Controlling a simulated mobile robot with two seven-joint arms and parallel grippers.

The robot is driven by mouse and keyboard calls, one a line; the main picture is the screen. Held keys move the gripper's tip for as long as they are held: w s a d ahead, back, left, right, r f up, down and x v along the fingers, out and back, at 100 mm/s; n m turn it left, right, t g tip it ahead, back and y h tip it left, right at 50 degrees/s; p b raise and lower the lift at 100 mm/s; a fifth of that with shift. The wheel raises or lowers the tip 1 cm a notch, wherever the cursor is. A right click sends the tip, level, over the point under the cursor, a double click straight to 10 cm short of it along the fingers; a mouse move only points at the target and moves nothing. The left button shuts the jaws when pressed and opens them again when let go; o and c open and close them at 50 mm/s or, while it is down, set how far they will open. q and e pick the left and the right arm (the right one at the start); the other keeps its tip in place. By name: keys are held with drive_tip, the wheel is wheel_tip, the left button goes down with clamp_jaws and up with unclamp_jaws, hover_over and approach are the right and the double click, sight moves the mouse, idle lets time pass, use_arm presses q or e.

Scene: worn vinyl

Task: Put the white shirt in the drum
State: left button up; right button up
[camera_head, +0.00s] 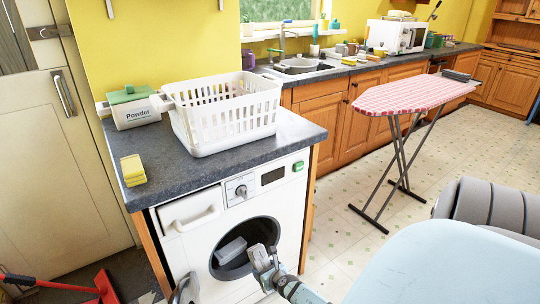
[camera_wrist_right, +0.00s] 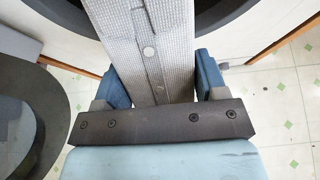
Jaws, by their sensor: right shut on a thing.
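The white shirt (camera_head: 231,250) is a folded, pale grey-white bundle at the mouth of the washing machine's round drum (camera_head: 246,233). In the right wrist view the shirt (camera_wrist_right: 150,52) is a textured strip with a button, running forward from between the blue fingers toward the dark drum opening. My right gripper (camera_head: 262,257) is at the front of the opening, and in its wrist view (camera_wrist_right: 160,82) it is shut on the shirt. The shirt's far end is cut off in the wrist view. My left gripper is not in view.
The washing machine's door (camera_wrist_right: 35,115) stands open at the left of the opening. A white basket (camera_head: 222,128), a powder box (camera_head: 133,110) and yellow sponges (camera_head: 132,170) are on the worktop above. An ironing board (camera_head: 415,95) stands to the right.

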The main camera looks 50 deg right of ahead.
use_arm(q)
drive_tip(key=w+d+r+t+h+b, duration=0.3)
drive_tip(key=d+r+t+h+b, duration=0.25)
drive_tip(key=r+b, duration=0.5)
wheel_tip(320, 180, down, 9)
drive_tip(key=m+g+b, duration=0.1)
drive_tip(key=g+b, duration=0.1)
drive_tip(key=b, duration=0.6)
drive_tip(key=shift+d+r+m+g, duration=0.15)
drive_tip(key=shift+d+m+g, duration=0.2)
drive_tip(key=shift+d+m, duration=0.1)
use_arm(e)
drive_tip(key=w+d+f, duration=0.1)
drive_tip(key=w+d, duration=0.2)
drive_tip(key=w, duration=0.6)
drive_tip(key=w+d+f, duration=0.2)
drive_tip(key=w, duration=0.7)
drive_tip(key=w+d+f, duration=0.1)
drive_tip(key=w+d, duration=0.2)
drive_tip(key=w, duration=0.6)
drive_tip(key=shift+w+d+f, duration=0.2)
drive_tip(key=shift+d+f, duration=0.1)
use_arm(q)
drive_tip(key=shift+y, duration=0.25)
use_arm(e)
drive_tip(key=o, duration=1)
drive_tip(key=shift+o, duration=0.7)
